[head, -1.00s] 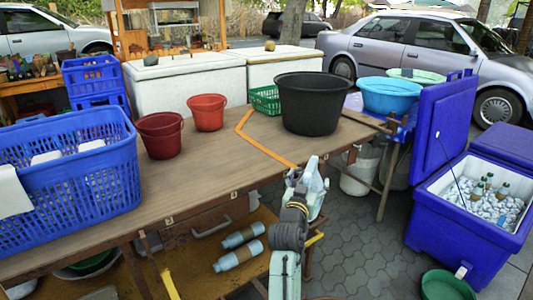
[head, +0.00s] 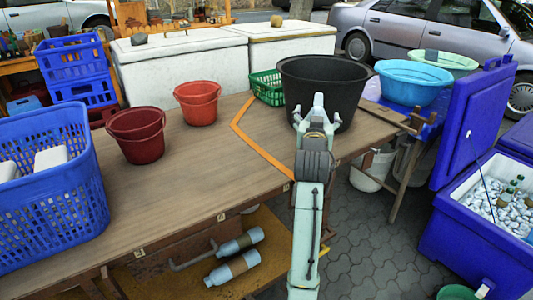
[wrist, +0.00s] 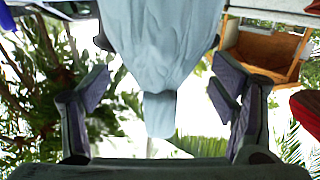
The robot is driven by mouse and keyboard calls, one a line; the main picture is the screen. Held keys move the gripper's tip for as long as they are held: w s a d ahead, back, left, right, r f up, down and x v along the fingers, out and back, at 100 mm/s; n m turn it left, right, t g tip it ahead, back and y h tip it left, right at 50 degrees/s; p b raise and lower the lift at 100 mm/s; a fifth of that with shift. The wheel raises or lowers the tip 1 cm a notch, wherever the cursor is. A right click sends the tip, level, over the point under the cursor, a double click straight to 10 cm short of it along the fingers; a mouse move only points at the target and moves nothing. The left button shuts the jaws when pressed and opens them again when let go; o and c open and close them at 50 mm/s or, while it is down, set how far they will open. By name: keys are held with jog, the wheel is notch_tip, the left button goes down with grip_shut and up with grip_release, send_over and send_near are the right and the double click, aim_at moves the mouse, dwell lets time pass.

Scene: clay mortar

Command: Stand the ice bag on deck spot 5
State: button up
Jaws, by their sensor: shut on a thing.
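My gripper (head: 318,108) is raised above the right part of the wooden table, in front of the black tub. In the wrist view the ice bag (wrist: 160,45), a pale blue-grey bulging bag with a narrow neck, is between my two fingers. My gripper is shut on it. No number for spot 5 can be read.
The black tub (head: 325,75) stands close beyond my gripper. A green basket (head: 267,88), two red buckets (head: 137,135) and a blue crate (head: 60,210) also stand on the table. The table's middle is clear. An open blue cooler (head: 470,240) with ice is at right.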

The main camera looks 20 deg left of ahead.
jog(key=shift+a+r, duration=0.25)
jog(key=shift+a, duration=0.05)
jog(key=s+a+f+p, duration=0.1)
jog(key=a+f+p, duration=0.1)
jog(key=a, duration=0.5)
jog(key=s+a+f+p, duration=0.2)
jog(key=a+f+p, duration=0.1)
jog(key=a, duration=0.5)
jog(key=o, duration=1.9)
jog(key=shift+f, duration=0.15)
jog(key=shift+o, duration=0.2)
